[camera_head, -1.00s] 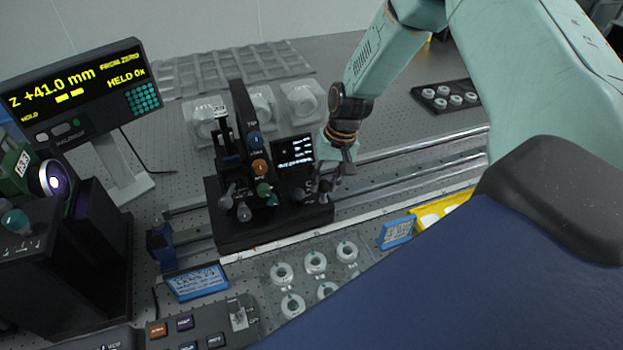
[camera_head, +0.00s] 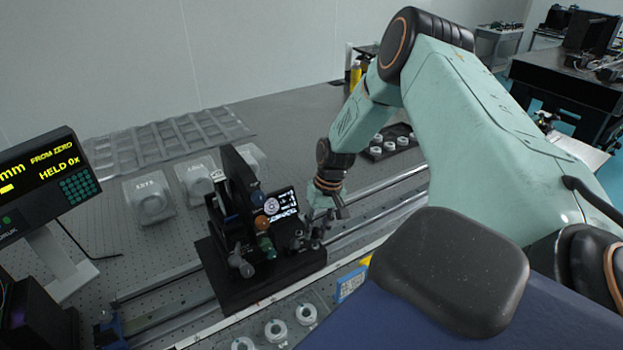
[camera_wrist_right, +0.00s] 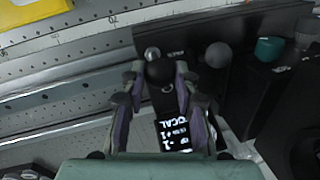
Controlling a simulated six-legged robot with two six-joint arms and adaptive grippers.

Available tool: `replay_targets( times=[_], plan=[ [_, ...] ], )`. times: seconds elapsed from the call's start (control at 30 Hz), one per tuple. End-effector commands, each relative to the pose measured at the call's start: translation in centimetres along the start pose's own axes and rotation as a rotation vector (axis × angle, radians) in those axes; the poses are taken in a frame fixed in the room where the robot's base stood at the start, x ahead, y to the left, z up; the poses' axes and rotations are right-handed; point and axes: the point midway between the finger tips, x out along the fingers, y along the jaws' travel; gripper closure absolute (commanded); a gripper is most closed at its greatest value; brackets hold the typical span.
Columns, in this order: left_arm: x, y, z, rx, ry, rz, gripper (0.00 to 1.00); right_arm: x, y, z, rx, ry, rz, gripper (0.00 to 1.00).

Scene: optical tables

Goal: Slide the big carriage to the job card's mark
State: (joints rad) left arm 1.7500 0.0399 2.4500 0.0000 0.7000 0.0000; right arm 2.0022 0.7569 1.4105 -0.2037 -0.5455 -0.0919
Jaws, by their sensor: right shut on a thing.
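The big carriage (camera_head: 262,278) is a black base with an upright plate, coloured knobs and a small lit screen (camera_head: 282,205). It sits across the metal rails (camera_head: 375,215). My right gripper (camera_head: 318,228) is at the carriage's right end. In the right wrist view its fingers (camera_wrist_right: 160,85) are shut around a dark round-topped post (camera_wrist_right: 160,72) on the carriage. The readout (camera_head: 45,180) at the left is cut by the picture edge; "mm", "FROM ZERO" and "HELD 0x" show. I cannot make out a job card's mark. My left gripper is not in view.
A blue-framed card (camera_head: 350,284) stands in front of the rails, close to the carriage's right front corner. White ring parts (camera_head: 306,313) lie in front. The rails right of my gripper look clear.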

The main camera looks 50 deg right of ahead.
Motion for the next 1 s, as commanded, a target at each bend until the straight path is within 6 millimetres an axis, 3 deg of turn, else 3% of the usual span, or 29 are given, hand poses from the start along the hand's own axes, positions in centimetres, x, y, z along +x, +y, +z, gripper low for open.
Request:
replay_targets(
  times=[0.33,0.37,0.6,1.0],
  plan=[
    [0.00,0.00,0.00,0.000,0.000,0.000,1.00,0.01,0.05,0.03,0.000,-0.001,0.000,1.00],
    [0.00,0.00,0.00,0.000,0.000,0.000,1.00,0.01,0.05,0.03,0.000,-0.001,0.000,0.68],
    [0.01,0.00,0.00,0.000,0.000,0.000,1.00,0.01,0.05,0.01,0.000,0.000,0.000,0.47],
    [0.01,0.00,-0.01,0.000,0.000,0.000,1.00,-0.53,0.00,-0.10,-0.001,0.002,-0.001,0.46]
  ],
)
